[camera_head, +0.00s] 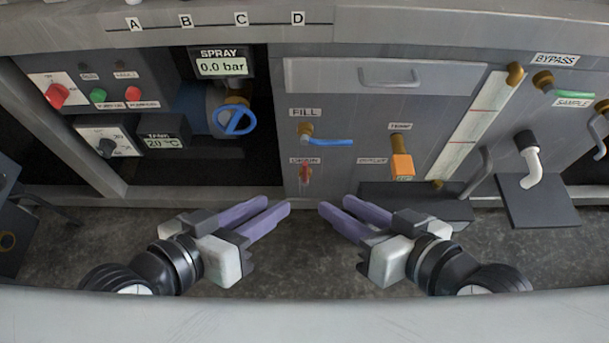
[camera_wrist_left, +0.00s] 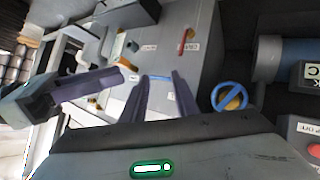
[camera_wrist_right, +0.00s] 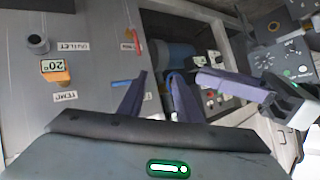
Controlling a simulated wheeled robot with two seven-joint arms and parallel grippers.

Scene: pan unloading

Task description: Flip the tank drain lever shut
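The red drain lever (camera_head: 304,173) is on the grey front panel, at the label DRAIN. It stands roughly upright in the head view. It also shows in the left wrist view (camera_wrist_left: 187,38) and the right wrist view (camera_wrist_right: 136,39). My left gripper (camera_head: 275,204) is open and empty, below and left of the lever in the head view. My right gripper (camera_head: 336,203) is open and empty, below and right of the lever in the head view. Neither gripper touches the lever.
The blue fill lever (camera_head: 330,142) sticks out to the right above the drain lever. An orange temperature fitting (camera_head: 402,164) is further right. A blue valve wheel (camera_head: 234,120) is in the dark recess to the left. A black ledge (camera_head: 420,206) juts out beyond my right gripper.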

